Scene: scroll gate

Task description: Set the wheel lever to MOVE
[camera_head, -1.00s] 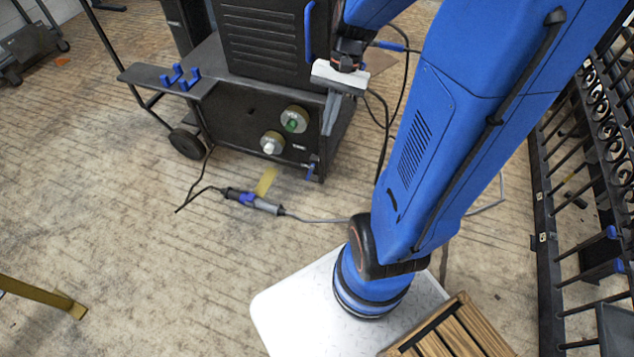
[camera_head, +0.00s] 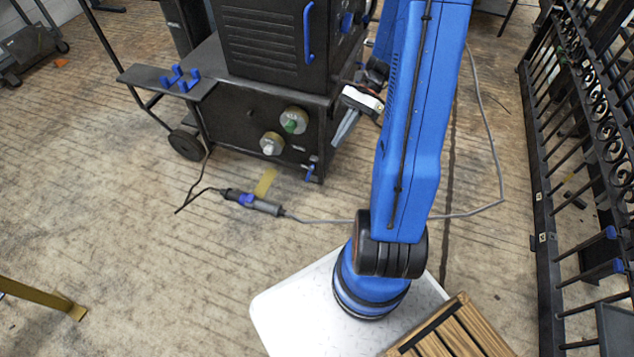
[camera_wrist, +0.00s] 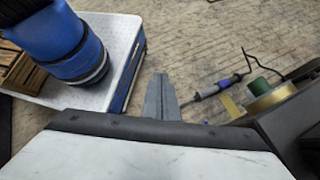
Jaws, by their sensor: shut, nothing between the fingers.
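A small blue lever (camera_head: 311,170), which I take to be the wheel lever, sits at the lower right corner of the black welding cart (camera_head: 240,130). Its setting is too small to read. A small pale label (camera_head: 299,149) is above it on the panel. My gripper (camera_head: 337,140) is shut and empty, up and to the right of the lever, beside the cart's right edge and apart from the lever in the picture. In the wrist view my gripper's fingers (camera_wrist: 160,92) are together over the floor; the lever cannot be made out there.
A black gate (camera_head: 560,180) stands at right. Open floor lies to the left.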

